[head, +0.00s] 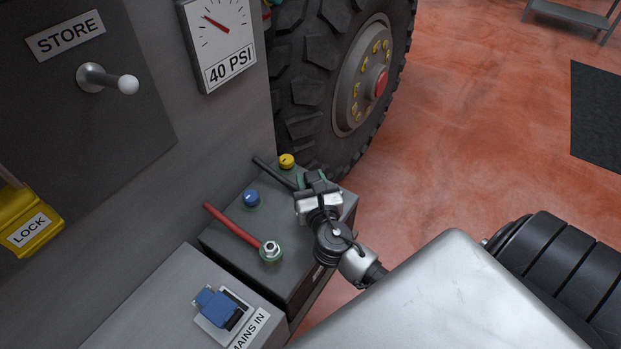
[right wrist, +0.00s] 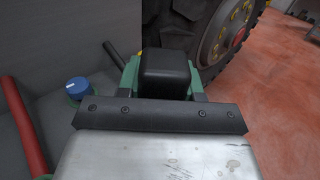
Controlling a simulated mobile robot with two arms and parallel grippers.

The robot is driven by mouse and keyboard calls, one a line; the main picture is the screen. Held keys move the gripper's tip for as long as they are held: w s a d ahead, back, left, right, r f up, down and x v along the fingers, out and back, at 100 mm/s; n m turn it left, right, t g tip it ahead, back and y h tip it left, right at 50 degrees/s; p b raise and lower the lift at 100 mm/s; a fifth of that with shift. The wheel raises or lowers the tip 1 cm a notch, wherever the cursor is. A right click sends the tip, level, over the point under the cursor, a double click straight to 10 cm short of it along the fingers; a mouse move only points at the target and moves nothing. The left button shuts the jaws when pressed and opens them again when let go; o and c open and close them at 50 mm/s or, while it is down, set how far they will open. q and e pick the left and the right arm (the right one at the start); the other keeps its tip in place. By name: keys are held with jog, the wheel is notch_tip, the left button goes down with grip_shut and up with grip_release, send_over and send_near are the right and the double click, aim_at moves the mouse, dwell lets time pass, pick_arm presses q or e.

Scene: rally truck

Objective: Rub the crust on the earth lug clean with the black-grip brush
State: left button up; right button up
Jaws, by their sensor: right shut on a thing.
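My right gripper (head: 314,183) is over the far right part of the dark battery box (head: 235,240). It is shut on the brush's black grip (right wrist: 166,75), which shows as a black block between green finger parts in the right wrist view. The black earth cable (head: 272,172) runs in under the gripper. The earth lug, its crust and the brush's bristles are hidden behind the gripper, so I cannot tell whether the brush touches the lug. My left gripper is out of view.
A red cable (head: 233,227) ends at a bolted lug (head: 270,249). A blue cap (head: 251,198) and a yellow cap (head: 286,161) stand on the box. The tyre (head: 316,100) is close behind. A blue-lidded mains socket (head: 220,308) sits in front.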

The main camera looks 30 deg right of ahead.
jog(key=shift+f+b, duration=0.35)
jog(key=shift+f, duration=0.45)
jog(key=shift+f+b, duration=0.7)
jog(key=shift+f, duration=0.15)
jog(key=shift+f+b, duration=0.45)
jog(key=shift+f, duration=0.2)
jog(key=shift+r, duration=0.1)
jog(key=shift+w+d, duration=0.15)
jog(key=shift+d, duration=0.25)
jog(key=shift+a, duration=0.15)
jog(key=shift+s+a, duration=0.35)
jog(key=shift+a, duration=0.4)
